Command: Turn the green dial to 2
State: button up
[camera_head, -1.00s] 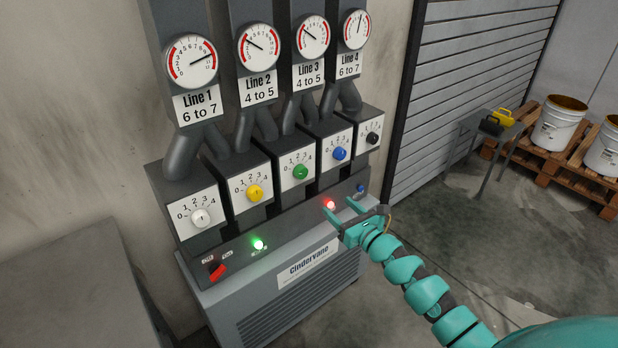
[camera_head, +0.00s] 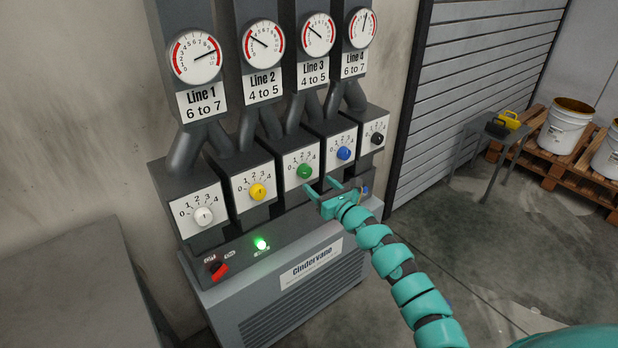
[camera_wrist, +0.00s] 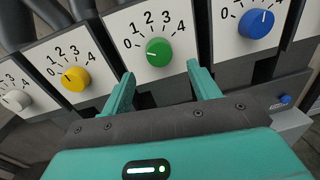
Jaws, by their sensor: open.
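The green dial (camera_head: 304,171) is a round knob on a white plate marked 0 to 4, in the middle of the row of dials. In the wrist view the green dial (camera_wrist: 158,52) shows a small white mark on its left side, seemingly toward 0. My gripper (camera_head: 320,186) is open and empty, just below and in front of the green dial's plate. In the wrist view the fingertips of my gripper (camera_wrist: 160,74) lie below the dial, one to each side, apart from it.
The yellow dial (camera_head: 257,192) and white dial (camera_head: 204,216) are to the left, the blue dial (camera_head: 344,153) and black dial (camera_head: 377,139) to the right. A green lamp (camera_head: 261,244) glows beside a red switch (camera_head: 219,270). Gauges (camera_head: 317,34) stand above.

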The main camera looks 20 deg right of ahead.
aim_at(307, 174)
jog(key=x, duration=0.5)
jog(key=shift+w+r, duration=0.1)
jog(key=shift+w+a, duration=0.2)
jog(key=shift+w, duration=0.25)
jog(key=c, duration=1)
